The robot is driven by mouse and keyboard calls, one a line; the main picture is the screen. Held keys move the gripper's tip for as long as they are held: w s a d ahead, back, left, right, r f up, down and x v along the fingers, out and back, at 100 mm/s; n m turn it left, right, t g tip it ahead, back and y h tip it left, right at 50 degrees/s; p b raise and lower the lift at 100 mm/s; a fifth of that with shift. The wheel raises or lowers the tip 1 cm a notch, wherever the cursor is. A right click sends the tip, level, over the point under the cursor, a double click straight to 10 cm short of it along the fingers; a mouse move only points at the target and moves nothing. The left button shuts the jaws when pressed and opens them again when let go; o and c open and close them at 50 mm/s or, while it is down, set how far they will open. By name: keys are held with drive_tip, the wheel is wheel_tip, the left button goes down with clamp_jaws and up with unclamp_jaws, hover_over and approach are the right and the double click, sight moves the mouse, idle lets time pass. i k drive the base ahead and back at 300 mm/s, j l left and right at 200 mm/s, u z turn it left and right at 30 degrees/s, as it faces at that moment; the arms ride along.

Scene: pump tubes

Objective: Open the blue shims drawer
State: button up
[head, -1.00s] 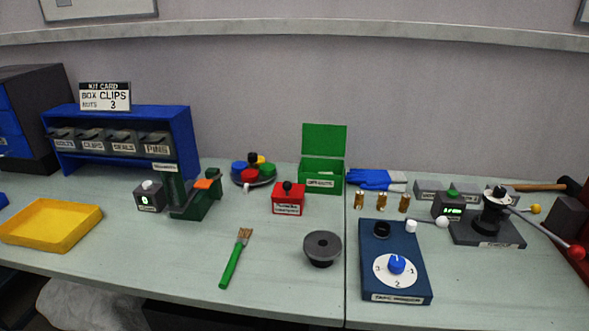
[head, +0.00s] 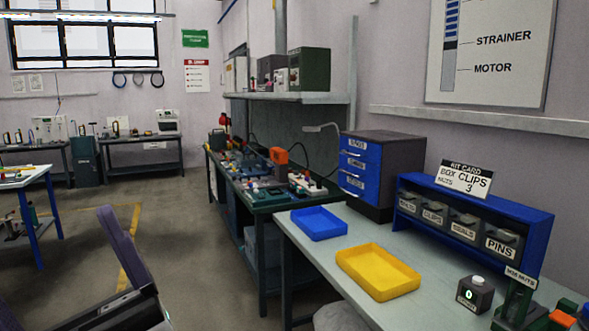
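A dark grey cabinet (head: 407,152) with a stack of blue drawers (head: 359,168) stands at the far left end of the near bench, against the wall. The drawers carry small white labels that are too small to read surely, so I cannot tell which one is shims. All the drawer fronts look flush and shut. My gripper is not in view. A dark part at the lower left edge looks like my own arm.
A blue tray (head: 319,223) lies in front of the cabinet, with a yellow tray (head: 377,271) nearer. A blue bin rack (head: 530,221) with a kit card (head: 465,181) stands right of the cabinet. Another cluttered bench (head: 262,190) lies beyond. Floor (head: 185,240) at left is largely clear.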

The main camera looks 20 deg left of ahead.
sight(369, 172)
drive_tip(key=u, duration=0.35)
drive_tip(key=i+u, duration=0.15)
drive_tip(key=i, duration=0.4)
drive_tip(key=i+l+u, duration=0.15)
drive_tip(key=i, duration=0.35)
drive_tip(key=i+l+u, duration=0.15)
drive_tip(key=i, duration=0.4)
drive_tip(key=i+l+u, duration=0.15)
drive_tip(key=i, duration=0.35)
